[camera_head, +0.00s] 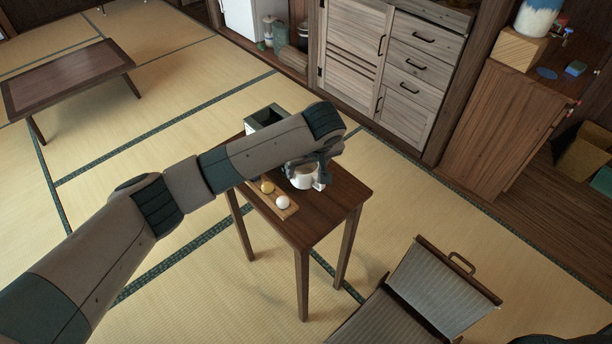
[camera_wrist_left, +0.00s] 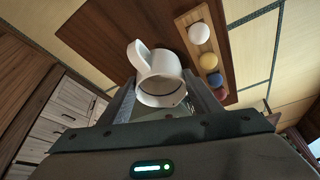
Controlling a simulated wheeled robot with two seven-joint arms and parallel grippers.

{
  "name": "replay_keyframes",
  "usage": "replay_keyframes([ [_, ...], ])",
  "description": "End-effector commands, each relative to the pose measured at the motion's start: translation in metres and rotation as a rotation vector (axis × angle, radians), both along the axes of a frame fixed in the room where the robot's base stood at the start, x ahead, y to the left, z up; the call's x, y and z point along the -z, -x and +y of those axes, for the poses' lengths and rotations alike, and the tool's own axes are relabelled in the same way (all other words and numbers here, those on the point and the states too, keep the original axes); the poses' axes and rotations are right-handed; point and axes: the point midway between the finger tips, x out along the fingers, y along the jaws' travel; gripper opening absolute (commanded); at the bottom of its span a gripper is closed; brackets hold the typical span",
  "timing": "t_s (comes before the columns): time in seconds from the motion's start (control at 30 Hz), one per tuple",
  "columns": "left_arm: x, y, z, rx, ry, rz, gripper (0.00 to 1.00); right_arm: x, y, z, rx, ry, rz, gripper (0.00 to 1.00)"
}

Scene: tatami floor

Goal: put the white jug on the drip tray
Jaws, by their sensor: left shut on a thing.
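The white jug (camera_head: 304,179) is at the small wooden table (camera_head: 325,216), partly hidden by my left arm. In the left wrist view the white jug (camera_wrist_left: 160,74) has its handle at the upper left and its round mouth towards the camera. My left gripper (camera_head: 315,168) is shut on the jug, with one finger on each side of it in the left wrist view (camera_wrist_left: 162,85). I cannot tell whether the jug touches the tabletop. I cannot make out a drip tray for certain. My right gripper is not in view.
A wooden strip (camera_head: 288,212) with several small balls lies along the table's left edge. A dark, pale-rimmed box (camera_head: 266,115) stands behind my forearm. The table's front part is clear. A folding chair (camera_head: 441,287) stands at the front right, and a low table (camera_head: 68,76) at the far left.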

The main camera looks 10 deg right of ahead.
Motion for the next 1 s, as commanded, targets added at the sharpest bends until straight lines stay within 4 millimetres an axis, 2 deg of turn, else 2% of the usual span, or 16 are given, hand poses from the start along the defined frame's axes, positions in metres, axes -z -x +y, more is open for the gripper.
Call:
replay_keyframes([
  [0.17, 0.006, 0.0, 0.0, 0.0, -0.001, 0.0, 0.3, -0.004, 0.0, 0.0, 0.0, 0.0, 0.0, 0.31],
  [0.47, 0.038, 0.0, 0.0, 0.0, -0.001, 0.0, 0.3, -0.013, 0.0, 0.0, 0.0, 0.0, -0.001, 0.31],
  [0.87, 0.042, 0.0, 0.0, 0.0, 0.001, 0.0, 0.3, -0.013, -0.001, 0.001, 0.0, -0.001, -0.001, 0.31],
  [0.9, 0.042, 0.0, 0.0, 0.0, 0.0, -0.001, 0.62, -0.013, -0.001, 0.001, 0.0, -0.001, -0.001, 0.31],
  [0.97, 0.042, 0.0, 0.0, 0.0, 0.001, -0.001, 0.76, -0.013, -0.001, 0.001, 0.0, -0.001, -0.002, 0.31],
  [1.0, 0.042, 0.0, 0.0, 0.0, 0.001, -0.001, 0.76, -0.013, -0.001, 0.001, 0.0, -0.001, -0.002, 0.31],
])
